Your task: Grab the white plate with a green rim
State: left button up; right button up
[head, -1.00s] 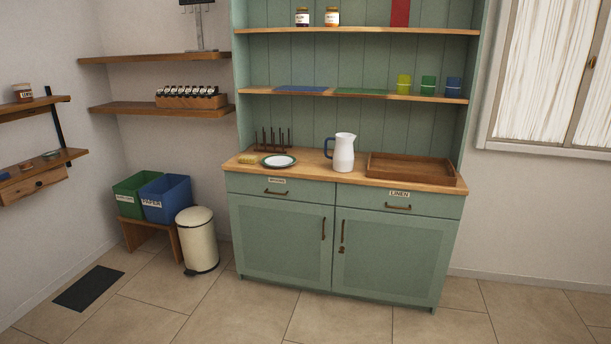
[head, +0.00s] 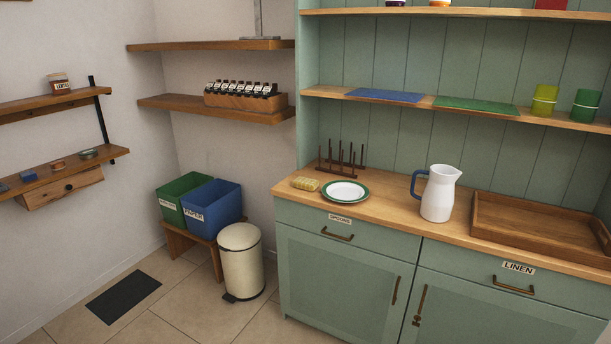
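The white plate with a green rim (head: 345,191) lies flat on the wooden counter of the green cabinet, near its left end and close to the front edge. Nothing covers it. Neither of my grippers shows in the head view.
A yellow sponge (head: 305,184) lies left of the plate, and a dark plate rack (head: 341,160) stands behind it. A white jug with a blue handle (head: 438,196) and a wooden tray (head: 540,226) stand to the right. A cream bin (head: 241,262) and a blue crate (head: 212,206) are at left.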

aim_at(340, 190)
jog(key=i+u, duration=0.5)
jog(key=i, duration=0.9)
jog(key=i+j+z, duration=0.15)
jog(key=i+z, duration=0.25)
jog(key=i+j+z, duration=1.3)
jog(key=j+z, duration=0.3)
jog(key=j, duration=0.15)
